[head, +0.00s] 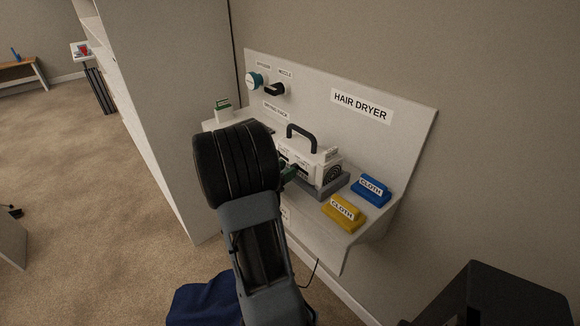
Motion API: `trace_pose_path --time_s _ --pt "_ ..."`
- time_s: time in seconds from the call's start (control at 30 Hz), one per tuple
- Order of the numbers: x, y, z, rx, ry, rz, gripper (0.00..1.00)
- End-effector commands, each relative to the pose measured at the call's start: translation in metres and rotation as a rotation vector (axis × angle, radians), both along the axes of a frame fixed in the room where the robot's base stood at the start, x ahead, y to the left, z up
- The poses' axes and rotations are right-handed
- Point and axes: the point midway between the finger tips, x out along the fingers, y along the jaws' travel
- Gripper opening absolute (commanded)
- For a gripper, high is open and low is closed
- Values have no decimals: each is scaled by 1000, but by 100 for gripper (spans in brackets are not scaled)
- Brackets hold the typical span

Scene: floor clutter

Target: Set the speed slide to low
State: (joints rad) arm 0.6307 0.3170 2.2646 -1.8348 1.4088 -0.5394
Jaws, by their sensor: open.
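The hair dryer unit (318,160) is a white box with a black carrying handle, standing on a grey base on the wall shelf. Small labels and dark controls show on its front. I cannot make out the speed slide or its setting, as my arm covers part of that front. My gripper (289,174) is mostly hidden behind my thick black wrist. Only a small dark greenish part shows past the wrist's right edge, close in front of the dryer. I cannot tell whether it touches the dryer. It is open, and I see nothing held.
A yellow cloth block (343,214) and a blue cloth block (371,190) lie right of the dryer on the shelf. A teal diffuser (254,80) and a black nozzle (275,89) hang on the back panel (405,125). A tall cabinet (165,100) stands left.

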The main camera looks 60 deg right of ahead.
Motion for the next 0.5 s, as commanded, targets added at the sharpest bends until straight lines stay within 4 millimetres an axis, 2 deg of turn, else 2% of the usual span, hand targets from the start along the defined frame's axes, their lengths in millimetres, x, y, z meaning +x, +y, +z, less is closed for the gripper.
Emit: trace_pose_path --time_s 0.2,0.5 --pt "-6 -18 0 0 -1 -1 43" --pt "-8 -23 0 0 -1 0 43"
